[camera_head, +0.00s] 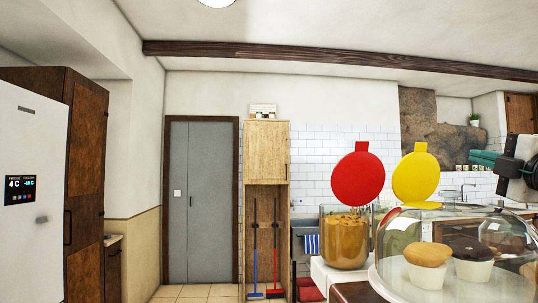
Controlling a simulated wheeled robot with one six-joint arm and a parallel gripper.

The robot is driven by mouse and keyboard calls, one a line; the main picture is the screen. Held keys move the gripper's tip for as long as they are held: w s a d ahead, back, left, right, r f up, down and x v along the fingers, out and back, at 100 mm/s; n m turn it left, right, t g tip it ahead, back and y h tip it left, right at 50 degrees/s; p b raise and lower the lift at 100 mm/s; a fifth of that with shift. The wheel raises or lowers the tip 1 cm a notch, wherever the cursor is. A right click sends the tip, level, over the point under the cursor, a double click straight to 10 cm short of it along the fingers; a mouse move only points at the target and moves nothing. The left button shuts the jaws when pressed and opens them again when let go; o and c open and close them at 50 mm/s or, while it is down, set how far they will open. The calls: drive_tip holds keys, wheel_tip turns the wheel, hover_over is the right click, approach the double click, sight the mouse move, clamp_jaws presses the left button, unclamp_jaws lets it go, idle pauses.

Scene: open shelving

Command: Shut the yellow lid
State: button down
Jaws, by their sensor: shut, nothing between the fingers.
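The round yellow lid (415,178) stands upright, tilted open, with a small tab at its top. The container below it is seen only in part behind a glass dome; brownish contents (398,236) show through the glass. My gripper (482,158) is at the right edge, higher than the lid's middle and to its right, with its teal fingers pointing left. It is shut and empty, and a gap shows between it and the lid in the picture.
A similar red lid (358,178) stands open over a glass jar (345,242) with brown contents, left of the yellow lid. A glass dome (462,215) covers cupcakes (427,262) in the right foreground.

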sight(423, 144)
drive_tip(key=x, duration=0.9)
drive_tip(key=a+x, duration=0.1)
drive_tip(key=x, duration=0.4)
drive_tip(key=shift+d, duration=0.1)
drive_tip(key=shift+w, duration=0.15)
